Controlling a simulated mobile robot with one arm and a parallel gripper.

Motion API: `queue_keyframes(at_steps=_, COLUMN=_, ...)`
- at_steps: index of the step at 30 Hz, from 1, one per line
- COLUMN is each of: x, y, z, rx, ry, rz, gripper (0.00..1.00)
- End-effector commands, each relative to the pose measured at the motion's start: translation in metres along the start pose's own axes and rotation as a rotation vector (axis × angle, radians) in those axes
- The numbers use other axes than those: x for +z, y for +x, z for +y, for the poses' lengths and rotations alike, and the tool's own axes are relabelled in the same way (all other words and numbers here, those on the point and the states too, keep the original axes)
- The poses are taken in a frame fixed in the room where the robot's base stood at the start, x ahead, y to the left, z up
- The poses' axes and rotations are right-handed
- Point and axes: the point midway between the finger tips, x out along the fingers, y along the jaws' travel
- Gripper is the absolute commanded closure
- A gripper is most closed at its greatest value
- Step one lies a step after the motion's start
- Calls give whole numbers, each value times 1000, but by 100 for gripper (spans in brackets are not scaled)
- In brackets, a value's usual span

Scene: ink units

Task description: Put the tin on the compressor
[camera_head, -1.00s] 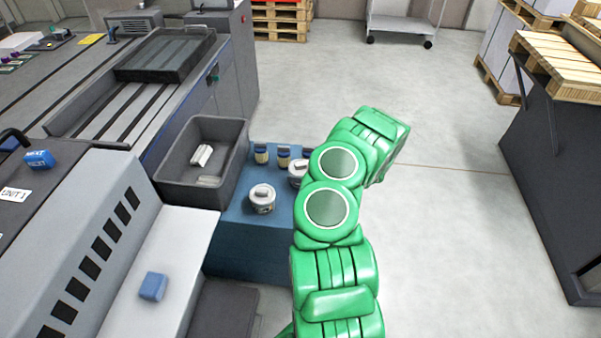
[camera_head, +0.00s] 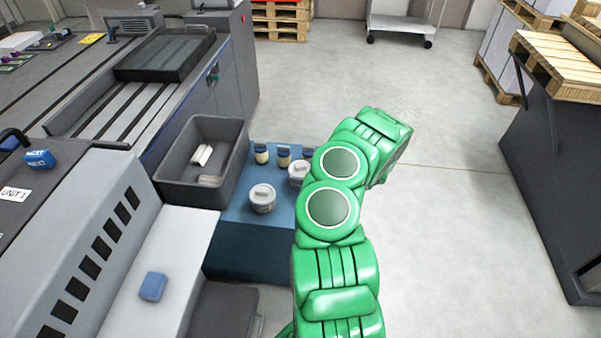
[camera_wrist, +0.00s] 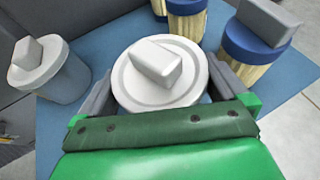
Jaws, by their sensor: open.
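A white round tin with a block-shaped knob on its lid (camera_wrist: 128,85) sits between the fingers of my gripper (camera_wrist: 165,88) in the wrist view. The gripper is open, with one finger on each side of the tin; whether they touch it I cannot tell. In the head view this tin (camera_head: 298,171) stands on the blue table, partly hidden by my green arm, which also hides the gripper. A second white tin (camera_head: 262,200) stands to its left; it also shows in the wrist view (camera_wrist: 60,82). I cannot tell which machine is the compressor.
Several blue-lidded jars (camera_wrist: 255,50) stand close behind the tin on the blue table (camera_head: 240,213). A dark grey bin (camera_head: 170,185) with white pieces is at the left. A grey machine (camera_head: 75,235) with a light ledge (camera_head: 165,245) and a blue block (camera_head: 153,286) is further left.

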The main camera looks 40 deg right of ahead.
Motion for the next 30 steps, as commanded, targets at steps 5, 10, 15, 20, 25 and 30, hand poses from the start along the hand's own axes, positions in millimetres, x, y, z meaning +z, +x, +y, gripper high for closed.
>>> queue_keyframes(at_steps=5, x=0, y=-32, z=0, rx=-3, ry=4, rz=-3, gripper=0)
queue_keyframes(at_steps=10, x=1, y=-64, z=-1, rx=-4, ry=0, rz=-3, gripper=0)
queue_keyframes(at_steps=15, x=1, y=-90, z=-1, rx=-4, ry=0, rz=-2, gripper=0)
queue_keyframes(at_steps=20, x=0, y=-104, z=-1, rx=-2, ry=0, rz=-1, gripper=0)
queue_keyframes(at_steps=25, x=8, y=-106, z=3, rx=12, ry=-13, rz=-5, gripper=0)
queue_keyframes(at_steps=30, x=57, y=-86, z=25, rx=95, ry=-101, rz=-34, gripper=0)
